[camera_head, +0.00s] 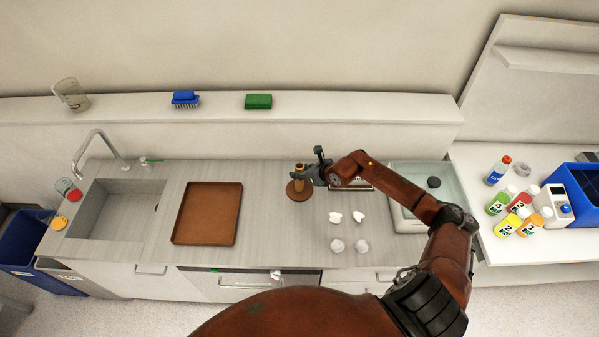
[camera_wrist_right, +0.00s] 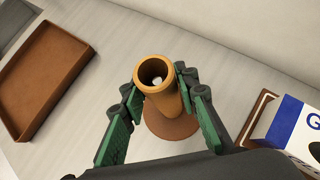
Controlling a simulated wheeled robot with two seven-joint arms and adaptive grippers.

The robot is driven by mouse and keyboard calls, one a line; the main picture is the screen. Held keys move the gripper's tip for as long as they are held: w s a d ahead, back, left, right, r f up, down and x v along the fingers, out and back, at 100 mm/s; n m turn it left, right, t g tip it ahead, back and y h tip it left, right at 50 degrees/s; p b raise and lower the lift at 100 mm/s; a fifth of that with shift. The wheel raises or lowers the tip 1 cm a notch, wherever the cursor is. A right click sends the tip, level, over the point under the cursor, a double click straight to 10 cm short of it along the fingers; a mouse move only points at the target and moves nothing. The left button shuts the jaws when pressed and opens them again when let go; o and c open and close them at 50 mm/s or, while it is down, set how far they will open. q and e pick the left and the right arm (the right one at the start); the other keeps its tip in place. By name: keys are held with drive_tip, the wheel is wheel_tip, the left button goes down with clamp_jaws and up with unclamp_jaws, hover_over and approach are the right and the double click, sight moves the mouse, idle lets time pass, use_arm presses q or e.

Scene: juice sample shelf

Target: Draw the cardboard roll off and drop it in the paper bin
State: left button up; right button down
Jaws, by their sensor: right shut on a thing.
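The cardboard roll (camera_head: 299,184) stands upright on a holder with a round brown base (camera_head: 292,194) on the counter. In the right wrist view the roll (camera_wrist_right: 166,97) is an open tan tube, with a pale tip showing down inside it. My right gripper (camera_wrist_right: 160,88) is shut on the roll, one green-padded finger on each side; it also shows in the head view (camera_head: 307,176). The round base (camera_wrist_right: 170,128) is below the roll. A blue bin (camera_head: 27,245) stands on the floor at the far left; I cannot tell whether it is the paper bin. My left gripper is out of view.
A brown tray (camera_head: 207,213) and a sink (camera_head: 112,213) lie left of the holder. A blue-and-white box (camera_wrist_right: 293,133) is close to my right gripper. Bottles (camera_head: 517,200) stand at far right.

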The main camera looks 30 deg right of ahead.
drive_tip(key=shift+r+p, duration=0.4)
drive_tip(key=shift+r, duration=0.3)
idle(0.5)
drive_tip(key=shift+r+p, duration=1.6)
drive_tip(key=shift+r, duration=1)
wheel_tip(320, 180, up, 8)
drive_tip(key=p, duration=0.4)
drive_tip(key=shift+f, duration=0.15)
drive_tip(key=shift+s+f, duration=0.1)
idle(1.5)
